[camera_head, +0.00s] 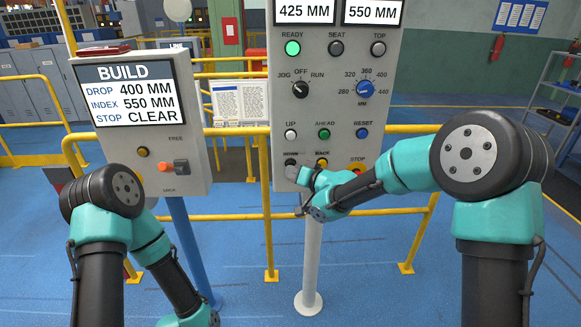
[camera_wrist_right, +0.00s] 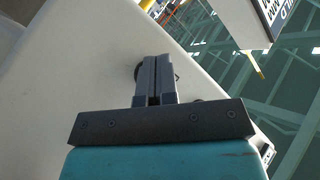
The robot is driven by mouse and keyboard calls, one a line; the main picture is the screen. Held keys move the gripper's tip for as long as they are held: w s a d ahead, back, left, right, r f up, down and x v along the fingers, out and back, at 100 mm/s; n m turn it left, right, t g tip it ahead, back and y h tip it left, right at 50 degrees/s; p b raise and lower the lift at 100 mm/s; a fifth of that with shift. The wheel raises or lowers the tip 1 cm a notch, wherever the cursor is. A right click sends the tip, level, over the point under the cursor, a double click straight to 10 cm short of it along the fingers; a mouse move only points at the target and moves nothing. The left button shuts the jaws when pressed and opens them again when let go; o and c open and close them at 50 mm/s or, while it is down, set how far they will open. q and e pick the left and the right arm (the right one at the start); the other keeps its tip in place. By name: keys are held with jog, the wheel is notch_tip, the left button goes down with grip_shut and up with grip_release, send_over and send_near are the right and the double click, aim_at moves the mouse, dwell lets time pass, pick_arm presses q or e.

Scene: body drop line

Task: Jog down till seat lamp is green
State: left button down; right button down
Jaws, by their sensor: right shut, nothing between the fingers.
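The pale control panel (camera_head: 345,120) stands in the middle of the head view. Its DOWN button (camera_head: 291,162) is dark, at lower left. The SEAT lamp (camera_head: 336,48) is dark, while the READY lamp (camera_head: 293,48) is lit green. The displays read 425 MM and 550 MM. The mode knob (camera_head: 300,89) appears turned toward JOG. My right gripper (camera_head: 297,172) is shut and empty, its tips at the DOWN button. In the right wrist view the shut fingers (camera_wrist_right: 155,60) partly cover a dark round button (camera_wrist_right: 138,72); contact cannot be told. My left gripper is out of view.
The BUILD board (camera_head: 137,95) at left reads DROP 400 MM, INDEX 550 MM, STOP CLEAR. The BACK button (camera_head: 321,162) and STOP button (camera_head: 357,169) lie right of DOWN, close to my right gripper. Yellow rails (camera_head: 228,131) run behind the panel.

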jog(key=shift+w, duration=0.2)
jog(key=shift+s, duration=1)
jog(key=s, duration=0.6)
jog(key=shift+d, duration=0.2)
dwell(0.4)
dwell(0.4)
